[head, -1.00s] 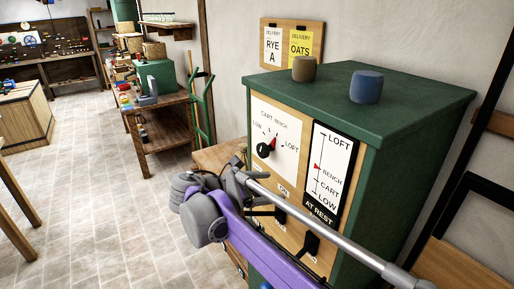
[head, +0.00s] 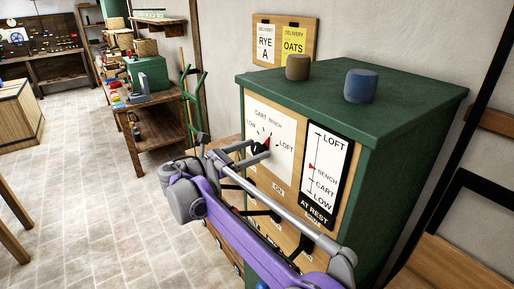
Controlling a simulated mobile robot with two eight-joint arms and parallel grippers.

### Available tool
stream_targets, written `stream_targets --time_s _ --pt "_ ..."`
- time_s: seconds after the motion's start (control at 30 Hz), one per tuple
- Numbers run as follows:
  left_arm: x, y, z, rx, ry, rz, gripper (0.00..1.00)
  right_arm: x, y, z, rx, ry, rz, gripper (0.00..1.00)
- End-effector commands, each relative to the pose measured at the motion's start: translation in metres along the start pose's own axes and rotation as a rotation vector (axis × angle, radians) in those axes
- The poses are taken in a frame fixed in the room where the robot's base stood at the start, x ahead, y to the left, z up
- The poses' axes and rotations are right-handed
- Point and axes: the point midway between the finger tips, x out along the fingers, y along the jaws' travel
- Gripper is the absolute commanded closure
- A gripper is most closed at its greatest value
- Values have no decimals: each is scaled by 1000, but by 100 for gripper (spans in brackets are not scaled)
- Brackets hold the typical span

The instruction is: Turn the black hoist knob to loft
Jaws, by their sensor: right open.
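The black hoist knob (head: 258,147) with its red pointer (head: 267,142) is on a white dial (head: 285,165) on the green cabinet's front. The dial reads LOW, CART, BENCH, LOFT from left to right. The pointer leans up and right, on the BENCH side. My right gripper (head: 259,149) is open, with its two grey fingers at the knob, one above and one below it. They partly hide the knob, and I cannot tell whether they touch it. My left gripper is not in view.
A black-framed scale (head: 327,170) right of the dial has a red marker near BENCH and reads AT REST. A brown cylinder (head: 298,67) and a blue one (head: 361,85) stand on the cabinet top (head: 400,93). Black switches sit below the dial. Open floor (head: 110,200) lies left.

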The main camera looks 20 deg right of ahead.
Motion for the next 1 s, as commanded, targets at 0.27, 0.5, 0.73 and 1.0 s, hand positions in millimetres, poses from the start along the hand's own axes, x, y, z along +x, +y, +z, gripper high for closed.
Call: stream_targets --time_s 0.27,0.5,0.73,1.0 --pt "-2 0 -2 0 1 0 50 16 0 0 0 0 0 15" --pt "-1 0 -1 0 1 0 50 16 0 0 0 1 1 22" --pt "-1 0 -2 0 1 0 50 16 0 0 0 1 1 63" --pt "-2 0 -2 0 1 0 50 16 0 0 1 1 0 98"
